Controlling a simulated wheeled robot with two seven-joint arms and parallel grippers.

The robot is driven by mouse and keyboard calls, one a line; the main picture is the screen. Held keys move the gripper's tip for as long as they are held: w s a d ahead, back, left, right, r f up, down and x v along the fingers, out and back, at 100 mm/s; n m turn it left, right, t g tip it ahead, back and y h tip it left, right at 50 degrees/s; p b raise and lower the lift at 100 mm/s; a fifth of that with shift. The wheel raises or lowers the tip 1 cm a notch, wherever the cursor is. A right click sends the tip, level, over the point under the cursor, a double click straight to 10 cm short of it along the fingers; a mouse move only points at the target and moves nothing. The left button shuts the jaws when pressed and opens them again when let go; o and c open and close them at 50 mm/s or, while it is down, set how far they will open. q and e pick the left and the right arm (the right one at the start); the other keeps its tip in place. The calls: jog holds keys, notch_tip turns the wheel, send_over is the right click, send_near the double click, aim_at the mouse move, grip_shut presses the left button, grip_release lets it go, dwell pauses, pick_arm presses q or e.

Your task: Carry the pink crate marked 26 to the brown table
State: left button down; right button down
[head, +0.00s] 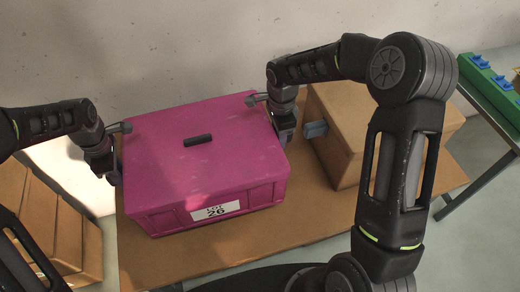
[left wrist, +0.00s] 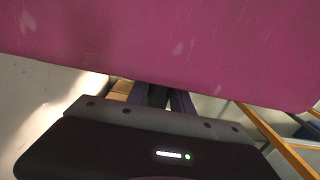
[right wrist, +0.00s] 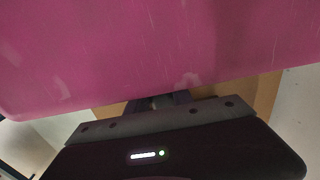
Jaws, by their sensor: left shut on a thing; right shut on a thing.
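The pink crate (head: 235,160) has a closed lid with a black bar on top and a white label reading "LOT 26" on its near side. My left gripper (head: 115,168) is shut on the crate's left side; its fingers also show in the left wrist view (left wrist: 160,97). My right gripper (head: 284,125) is shut on the crate's right side, its fingers partly hidden under the crate's edge in the right wrist view (right wrist: 158,102). The crate looks level, over the brown table (head: 265,238). I cannot tell whether its underside touches the tabletop.
A brown cardboard box (head: 345,165) stands on the table just right of the crate, close to my right gripper. Several brown boxes (head: 50,225) are at the lower left. A green tray with blue pieces (head: 490,85) is on another table at right. A wall stands behind.

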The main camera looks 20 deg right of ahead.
pick_arm(q)
jog(key=shift+f, duration=0.15)
pick_arm(e)
jog(key=shift+f, duration=0.15)
